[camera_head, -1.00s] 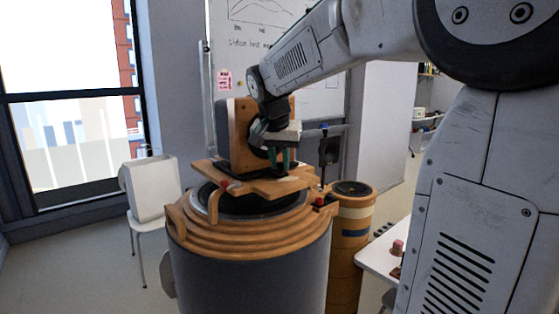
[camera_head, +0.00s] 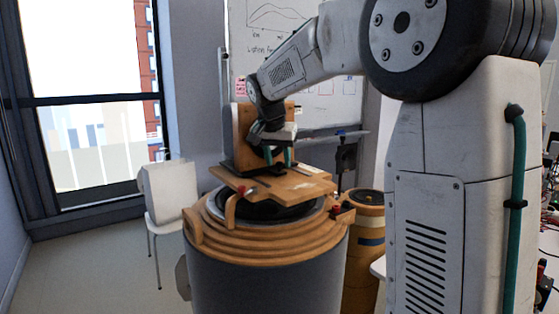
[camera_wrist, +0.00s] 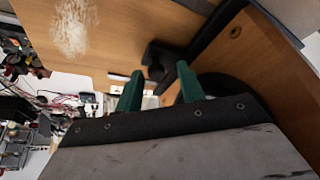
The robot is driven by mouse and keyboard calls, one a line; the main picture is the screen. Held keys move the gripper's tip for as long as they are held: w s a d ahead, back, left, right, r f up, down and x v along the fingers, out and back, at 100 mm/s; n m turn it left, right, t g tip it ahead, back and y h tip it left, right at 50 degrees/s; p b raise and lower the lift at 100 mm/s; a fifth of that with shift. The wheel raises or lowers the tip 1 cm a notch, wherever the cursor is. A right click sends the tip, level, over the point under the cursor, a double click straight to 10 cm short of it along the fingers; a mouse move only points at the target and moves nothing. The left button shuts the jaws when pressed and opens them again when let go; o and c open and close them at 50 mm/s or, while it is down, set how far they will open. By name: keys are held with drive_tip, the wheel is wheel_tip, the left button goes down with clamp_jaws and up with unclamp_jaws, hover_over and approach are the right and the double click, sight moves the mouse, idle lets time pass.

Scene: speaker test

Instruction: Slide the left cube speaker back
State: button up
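A cube speaker with a wooden front (camera_head: 243,128) stands upright on a wooden board (camera_head: 298,187) on top of a large round drum. My gripper (camera_head: 279,156) is in front of the speaker's wooden face and hides part of it. Its two teal fingers point down and are apart, with nothing seen between them. In the wrist view, my gripper (camera_wrist: 158,88) is beside the wooden face (camera_wrist: 262,55), with a dark round part (camera_wrist: 222,86) behind the right finger. I cannot tell whether a finger touches the speaker.
The drum (camera_head: 265,280) has stepped wooden rings and small red-topped knobs. A white chair (camera_head: 172,215) holding a pale box (camera_head: 170,188) stands left. A wooden cylinder (camera_head: 366,235) stands right behind the drum. A whiteboard (camera_head: 320,105) is behind. Floor at left is clear.

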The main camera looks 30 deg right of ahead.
drive_tip(key=v, duration=0.7)
drive_tip(key=shift+r, duration=0.35)
drive_tip(key=shift+s+a, duration=0.1)
drive_tip(key=s+a+f+n+y, duration=0.1)
drive_tip(key=s+a+f+n, duration=0.2)
drive_tip(key=s+f, duration=0.3)
drive_tip(key=s+a+f+n+g+y, duration=0.1)
drive_tip(key=s+a+f+n, duration=0.3)
drive_tip(key=s, duration=1.2)
drive_tip(key=s+a+f+n+y, duration=0.1)
drive_tip(key=s+a+f+n, duration=0.2)
drive_tip(key=s+a+f, duration=0.4)
drive_tip(key=s+f, duration=0.1)
drive_tip(key=s, duration=0.3)
drive_tip(key=shift+s+f+g+y, duration=0.2)
drive_tip(key=shift+s+g+y, duration=0.1)
drive_tip(key=shift+s, duration=0.05)
